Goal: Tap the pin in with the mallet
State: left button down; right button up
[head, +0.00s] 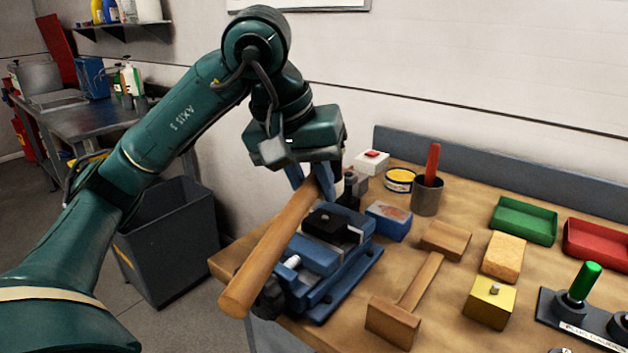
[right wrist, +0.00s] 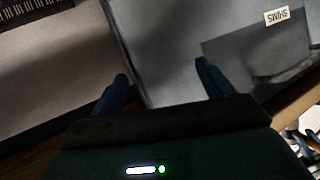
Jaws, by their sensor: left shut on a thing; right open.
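My left gripper (head: 310,180) is shut on a thick round wooden handle (head: 268,250), held slanting above the bench's left end. The handle's near end points down toward me; its far end is mostly hidden by the gripper, so I cannot tell what head it carries. Below and behind it is a blue vise (head: 345,275) with a black block (head: 333,226) on top. A wooden mallet (head: 393,322) lies on the bench. In the right wrist view my right gripper (right wrist: 162,85) is open and empty.
The wooden bench (head: 350,338) also bears a wood block (head: 446,240), a yellow block (head: 490,303), a sponge (head: 504,257), a blue box (head: 388,221), a cup (head: 428,197), a green tray (head: 524,221) and a red tray (head: 600,242). A grey bin (head: 170,250) stands left.

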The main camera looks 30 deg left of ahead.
pick_arm(q)
notch_tip(320, 180, down, 6)
jog(key=b, duration=0.3)
jog(key=shift+r, duration=0.6)
notch_tip(320, 180, up, 8)
jog(key=p, duration=0.6)
jog(key=shift+f+p, duration=0.2)
jog(key=shift+p, duration=0.15)
jog(key=shift+r+p, duration=0.4)
jog(key=shift+r, duration=0.1)
jog(key=shift+f+b, duration=0.6)
jog(key=shift+r, duration=0.1)
pick_arm(e)
jog(key=shift+a+g, duration=0.2)
jog(key=shift+g, duration=0.1)
jog(key=shift+r, duration=0.1)
